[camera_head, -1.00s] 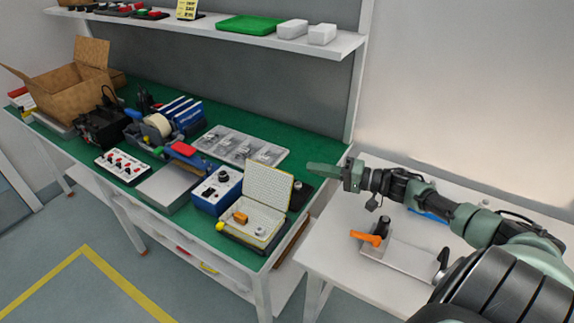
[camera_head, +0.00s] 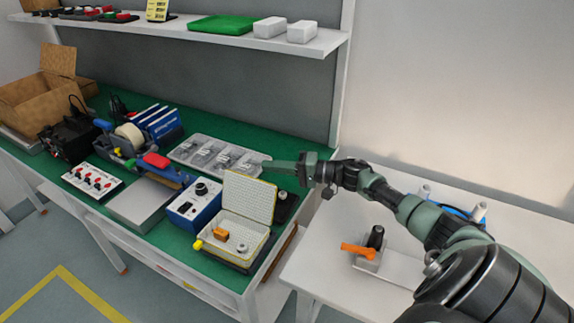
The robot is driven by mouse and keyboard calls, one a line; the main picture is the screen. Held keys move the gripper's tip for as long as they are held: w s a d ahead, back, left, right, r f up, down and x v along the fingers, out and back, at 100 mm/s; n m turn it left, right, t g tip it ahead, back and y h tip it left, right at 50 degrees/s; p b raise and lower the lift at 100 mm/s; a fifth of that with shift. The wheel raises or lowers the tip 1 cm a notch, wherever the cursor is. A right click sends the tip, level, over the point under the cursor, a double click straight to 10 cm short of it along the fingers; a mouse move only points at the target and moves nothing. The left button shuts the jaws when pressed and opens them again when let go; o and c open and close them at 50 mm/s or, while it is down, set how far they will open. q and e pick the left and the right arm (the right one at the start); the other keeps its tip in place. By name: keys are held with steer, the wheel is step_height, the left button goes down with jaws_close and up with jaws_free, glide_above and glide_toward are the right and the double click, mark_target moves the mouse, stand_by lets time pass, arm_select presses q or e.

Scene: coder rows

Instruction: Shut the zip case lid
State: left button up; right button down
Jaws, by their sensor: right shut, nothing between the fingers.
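The zip case (camera_head: 232,240) lies near the front right corner of the green-topped bench. Its lid (camera_head: 249,197) stands up, open, with a pale dotted inner face and a yellow edge. An orange item and a small round grey item lie in the case's tray. My right gripper (camera_head: 268,167) is shut and empty. In the picture it is just above and to the right of the lid's top edge; whether it touches the lid I cannot tell. My left gripper is out of view.
A blue control box (camera_head: 194,204) stands close left of the case. A dark object (camera_head: 284,207) stands right of the lid. A clear divided tray (camera_head: 213,156) lies behind. A white table (camera_head: 318,250) with an orange-handled clamp (camera_head: 358,250) is at right.

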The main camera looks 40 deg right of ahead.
mark_target(251, 195)
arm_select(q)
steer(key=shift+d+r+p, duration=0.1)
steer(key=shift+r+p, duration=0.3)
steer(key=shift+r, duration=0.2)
arm_select(e)
steer(key=a, duration=0.1)
steer(key=s+a+f, duration=0.1)
steer(key=shift+s+a, duration=0.3)
steer(key=shift+a, duration=0.1)
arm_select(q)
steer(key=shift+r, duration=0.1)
